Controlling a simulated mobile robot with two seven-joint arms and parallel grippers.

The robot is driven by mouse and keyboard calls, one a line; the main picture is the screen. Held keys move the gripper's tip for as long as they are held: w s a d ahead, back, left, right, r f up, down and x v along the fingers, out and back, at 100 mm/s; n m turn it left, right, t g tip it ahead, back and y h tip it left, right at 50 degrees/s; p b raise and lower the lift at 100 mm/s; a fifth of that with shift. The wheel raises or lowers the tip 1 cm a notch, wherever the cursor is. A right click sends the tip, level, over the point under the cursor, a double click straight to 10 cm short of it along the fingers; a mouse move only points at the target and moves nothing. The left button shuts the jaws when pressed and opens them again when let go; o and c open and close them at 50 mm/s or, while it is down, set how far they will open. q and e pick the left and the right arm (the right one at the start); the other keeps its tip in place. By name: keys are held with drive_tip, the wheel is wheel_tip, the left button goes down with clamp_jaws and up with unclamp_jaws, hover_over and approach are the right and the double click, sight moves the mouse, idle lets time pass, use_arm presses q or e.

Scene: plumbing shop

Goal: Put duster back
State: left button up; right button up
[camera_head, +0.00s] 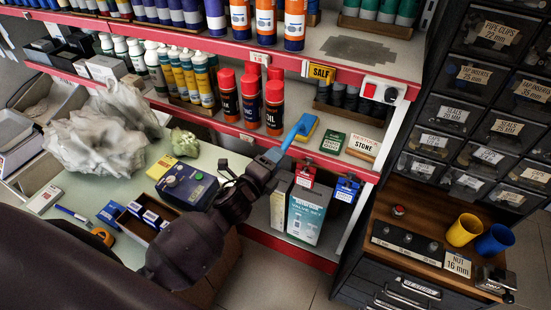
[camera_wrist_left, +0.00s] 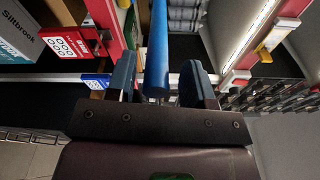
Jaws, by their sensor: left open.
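The duster (camera_head: 292,137) shows as a blue handle reaching up to the right, its upper end in front of the middle shelf by a blue-and-yellow piece (camera_head: 307,128). I cannot tell whether that piece is its head. My left gripper (camera_head: 270,159) is at the handle's lower end, in front of the shelf edge. In the left wrist view the blue handle (camera_wrist_left: 157,50) stands between the two fingers (camera_wrist_left: 158,85), with a gap on each side, so the jaws are open around it. The handle's lowest part is hidden behind the gripper body. My right gripper is out of view.
Red-capped spray cans (camera_head: 250,98) stand on the middle shelf (camera_head: 225,127) left of the duster. A grey patch (camera_head: 360,48) marks the bare upper shelf. Boxes (camera_head: 307,213) stand below. Drawers (camera_head: 483,155) and yellow (camera_head: 463,230) and blue (camera_head: 494,240) cups are at right.

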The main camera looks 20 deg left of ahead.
use_arm(q)
drive_tip(key=s+a, duration=0.2)
drive_tip(key=s, duration=0.9)
drive_tip(key=shift+r, duration=0.15)
drive_tip(key=shift+w, duration=0.1)
